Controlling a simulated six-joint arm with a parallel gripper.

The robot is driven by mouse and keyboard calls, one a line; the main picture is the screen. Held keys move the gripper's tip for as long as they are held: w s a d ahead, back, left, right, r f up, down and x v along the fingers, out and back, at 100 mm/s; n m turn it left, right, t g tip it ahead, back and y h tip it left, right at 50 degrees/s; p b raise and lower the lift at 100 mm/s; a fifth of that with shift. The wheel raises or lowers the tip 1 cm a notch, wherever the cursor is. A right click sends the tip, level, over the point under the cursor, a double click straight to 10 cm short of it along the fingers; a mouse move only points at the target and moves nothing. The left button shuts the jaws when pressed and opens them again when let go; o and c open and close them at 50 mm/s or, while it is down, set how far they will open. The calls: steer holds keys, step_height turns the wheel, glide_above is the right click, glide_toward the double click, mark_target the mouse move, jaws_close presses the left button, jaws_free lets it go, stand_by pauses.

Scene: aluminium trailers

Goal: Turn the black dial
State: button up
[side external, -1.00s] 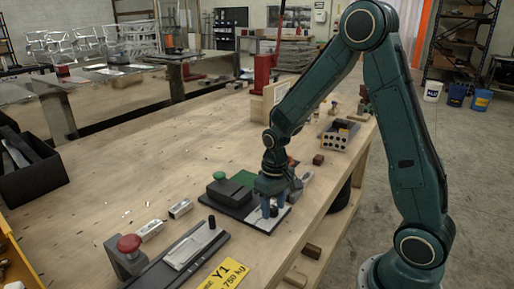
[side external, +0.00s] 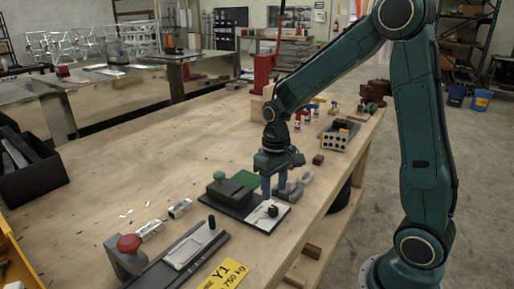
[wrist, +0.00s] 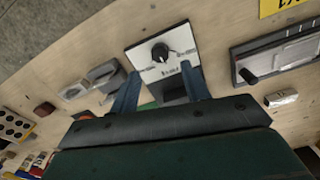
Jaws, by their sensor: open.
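The black dial (side external: 272,211) sits on a white plate (side external: 262,218) at the front end of a dark base on the workbench. In the wrist view the dial (wrist: 160,52) shows uncovered between and beyond my fingertips, with a light pointer mark and small printed labels on its plate. My gripper (side external: 274,192) has blue fingers pointing down, behind the dial in the side view and apart from it. In the wrist view my gripper (wrist: 160,88) is open, with nothing between the fingers.
A slider panel (side external: 186,252) and a red button (side external: 129,243) stand at the front left. Grey parts (side external: 291,190) and a block with holes (side external: 336,138) lie behind. The bench's middle is clear.

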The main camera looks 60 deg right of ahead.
mark_target(275, 210)
step_height(275, 210, up, 7)
stand_by(0.4)
steer(key=shift+r, duration=0.1)
steer(key=s+a+r+n+t, duration=0.1)
steer(key=s+a+r+t, duration=0.1)
steer(key=s, duration=0.6)
steer(key=s+a+r+n+t, duration=0.1)
steer(key=s+a+r+t, duration=0.2)
steer(key=s+a+r, duration=0.2)
steer(key=s, duration=0.3)
steer(key=shift+s+r+t, duration=0.2)
steer(key=shift+s+t, duration=0.1)
steer(key=shift+s, duration=0.1)
